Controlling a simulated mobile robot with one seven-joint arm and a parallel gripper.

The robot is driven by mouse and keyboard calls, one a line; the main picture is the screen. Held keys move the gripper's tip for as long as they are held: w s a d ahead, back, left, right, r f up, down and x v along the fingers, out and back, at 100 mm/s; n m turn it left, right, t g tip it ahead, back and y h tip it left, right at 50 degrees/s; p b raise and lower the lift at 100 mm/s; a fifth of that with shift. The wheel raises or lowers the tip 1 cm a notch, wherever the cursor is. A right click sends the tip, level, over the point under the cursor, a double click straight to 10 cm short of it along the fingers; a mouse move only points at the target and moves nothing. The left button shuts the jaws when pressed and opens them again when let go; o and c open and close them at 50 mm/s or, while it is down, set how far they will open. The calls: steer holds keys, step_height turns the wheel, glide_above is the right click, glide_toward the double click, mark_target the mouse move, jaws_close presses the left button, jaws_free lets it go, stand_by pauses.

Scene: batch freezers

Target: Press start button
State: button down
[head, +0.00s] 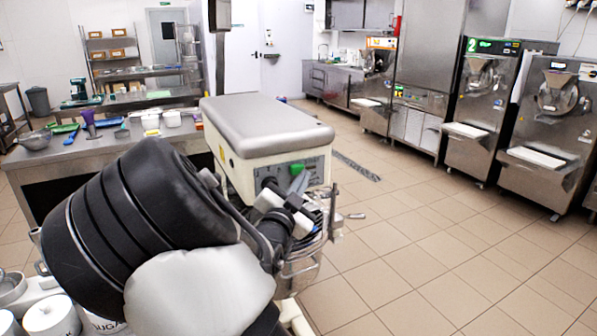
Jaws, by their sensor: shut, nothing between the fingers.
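A mixer-like machine (262,138) with a grey padded-looking top and a cream body stands in the middle of the head view. A small green part (298,169), which looks like a button, shows on its front panel (316,168). My gripper (296,186) is at the front of this panel, just below the green part. It is shut and empty. Its fingertips are small and partly hidden, and I cannot tell whether they touch the panel. My arm covers part of the machine's left side and its lower front.
A wire guard (303,262) sits below the machine's panel, close to my gripper. A steel counter (95,151) with bowls and tools stands behind at left. Batch freezers (484,105) (548,135) line the right wall. The tiled floor (430,240) at right is clear.

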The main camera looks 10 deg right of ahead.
steer(key=shift+w+a, duration=0.1)
steer(key=shift+w, duration=0.25)
